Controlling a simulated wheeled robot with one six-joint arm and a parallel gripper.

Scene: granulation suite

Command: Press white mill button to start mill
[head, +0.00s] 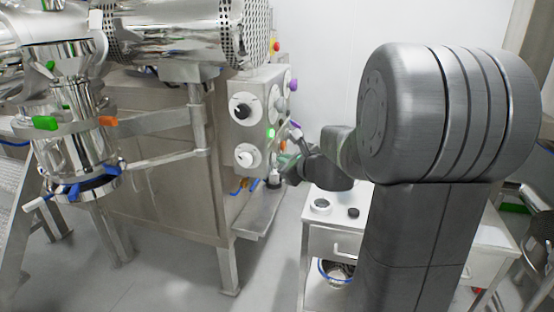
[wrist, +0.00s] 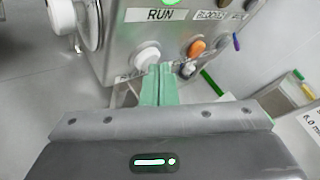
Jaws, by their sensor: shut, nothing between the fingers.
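The steel control box (head: 258,110) stands left of my arm in the head view. In the wrist view a white round button (wrist: 147,55) sits on its face, below the RUN label (wrist: 160,14) and left of an orange button (wrist: 196,47). My gripper (wrist: 159,70) is shut and empty, its green fingers side by side. The fingertips appear just below and right of the white button, overlapping its lower edge in the picture. I cannot tell if they touch it.
A lit green lamp (wrist: 172,2) is above the RUN label. A large white knob (wrist: 70,17) juts out at the left.

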